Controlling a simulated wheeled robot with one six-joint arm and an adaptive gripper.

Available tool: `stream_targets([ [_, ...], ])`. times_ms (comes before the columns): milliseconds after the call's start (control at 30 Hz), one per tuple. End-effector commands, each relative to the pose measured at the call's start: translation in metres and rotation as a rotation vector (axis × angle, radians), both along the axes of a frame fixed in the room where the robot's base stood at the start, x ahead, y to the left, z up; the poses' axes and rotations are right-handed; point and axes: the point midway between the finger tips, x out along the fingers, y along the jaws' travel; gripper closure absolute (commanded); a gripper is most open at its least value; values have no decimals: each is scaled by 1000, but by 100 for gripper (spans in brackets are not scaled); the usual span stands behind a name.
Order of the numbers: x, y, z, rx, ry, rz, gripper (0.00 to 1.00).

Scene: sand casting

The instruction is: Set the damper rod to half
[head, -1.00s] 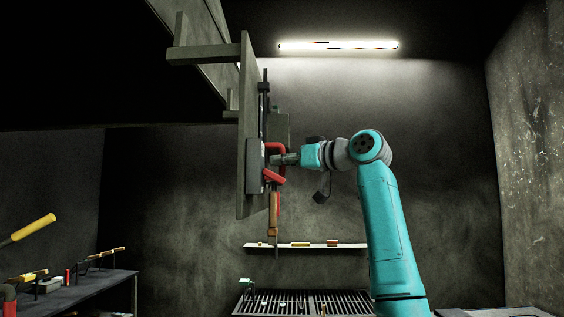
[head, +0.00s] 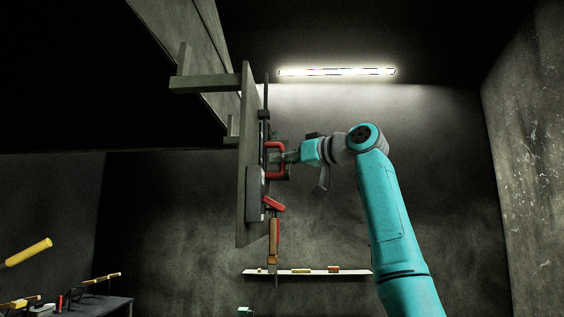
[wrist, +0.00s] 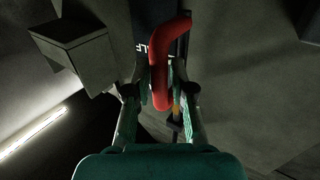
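The damper rod (head: 266,95) runs upright along the face of a vertical board (head: 245,170). Its red loop handle (head: 272,147) stands out to the right, above a grey block (head: 254,190) on the board. My gripper (head: 284,158) reaches the handle from the right. In the wrist view the red handle (wrist: 160,72) lies between the two fingers of my gripper (wrist: 167,92), which look closed on it. A dark label (wrist: 143,28) beside the handle shows the letters "LF"; the rest of its text is hidden.
A red clamp-like lever (head: 273,205) and a hanging tool (head: 274,240) are just below the handle. A large dark hood (head: 80,80) fills the upper left. A shelf (head: 305,272) is on the back wall. The space right of my arm is clear.

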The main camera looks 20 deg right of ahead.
Motion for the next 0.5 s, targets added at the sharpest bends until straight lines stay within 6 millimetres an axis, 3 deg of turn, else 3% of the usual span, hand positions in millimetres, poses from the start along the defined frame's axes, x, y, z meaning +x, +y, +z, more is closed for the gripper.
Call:
stream_targets([
  [333, 0, 0, -1, -1, 2, 0, 59],
  [500, -9, -9, -1, -2, 1, -1, 59],
])
